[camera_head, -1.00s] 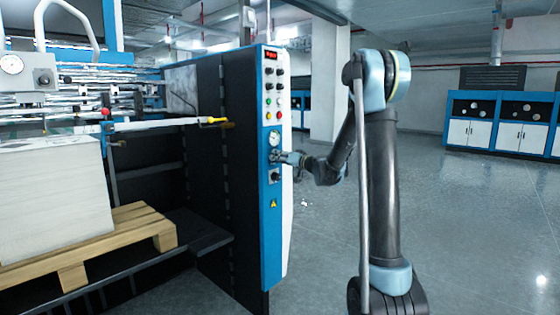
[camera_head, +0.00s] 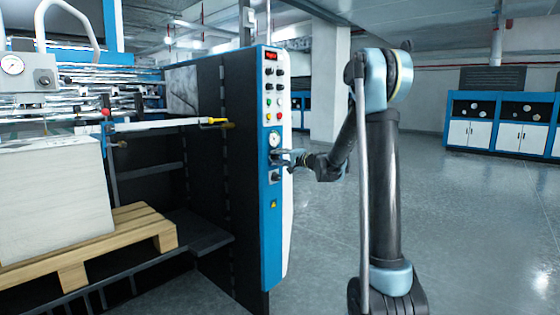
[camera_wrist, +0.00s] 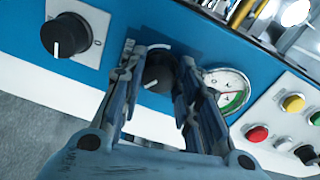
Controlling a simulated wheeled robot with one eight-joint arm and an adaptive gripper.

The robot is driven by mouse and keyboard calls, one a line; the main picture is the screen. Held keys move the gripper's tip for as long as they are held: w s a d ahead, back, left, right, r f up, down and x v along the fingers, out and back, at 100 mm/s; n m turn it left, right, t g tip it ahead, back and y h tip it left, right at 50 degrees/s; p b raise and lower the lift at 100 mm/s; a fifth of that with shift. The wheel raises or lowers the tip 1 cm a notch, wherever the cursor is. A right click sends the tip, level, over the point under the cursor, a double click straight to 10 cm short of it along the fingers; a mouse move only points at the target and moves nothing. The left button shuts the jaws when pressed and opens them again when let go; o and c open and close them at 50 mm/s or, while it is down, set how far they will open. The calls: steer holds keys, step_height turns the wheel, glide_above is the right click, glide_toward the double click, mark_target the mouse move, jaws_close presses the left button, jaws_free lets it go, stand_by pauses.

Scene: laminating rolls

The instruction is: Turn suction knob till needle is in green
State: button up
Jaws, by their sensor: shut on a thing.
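The suction knob (camera_wrist: 158,76) is black and round, on the blue panel face. My gripper (camera_wrist: 158,57) is shut on it, with one finger on each side, and partly hides it in the wrist view. In the head view my gripper (camera_head: 281,158) reaches the panel just below the gauge. The round white gauge (camera_wrist: 226,84) sits right beside the knob in the wrist view, with a green band at its lower right. My right finger covers part of its edge. It also shows in the head view (camera_head: 275,139). The needle's exact reading is too small to tell.
Another black knob (camera_wrist: 66,36) on a white plate sits left of my gripper in the wrist view. Yellow, red and green buttons (camera_wrist: 257,133) lie to the right. In the head view, a paper stack (camera_head: 52,205) stands on a pallet (camera_head: 150,229) at left; floor at right is clear.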

steer(key=m, duration=0.4)
steer(key=shift+w+m, duration=0.1)
steer(key=shift+m, duration=0.6)
steer(key=shift+g, duration=0.3)
steer(key=o, duration=1.1)
steer(key=shift+f, duration=0.1)
steer(key=v, duration=1.2)
steer(key=shift+f, duration=0.1)
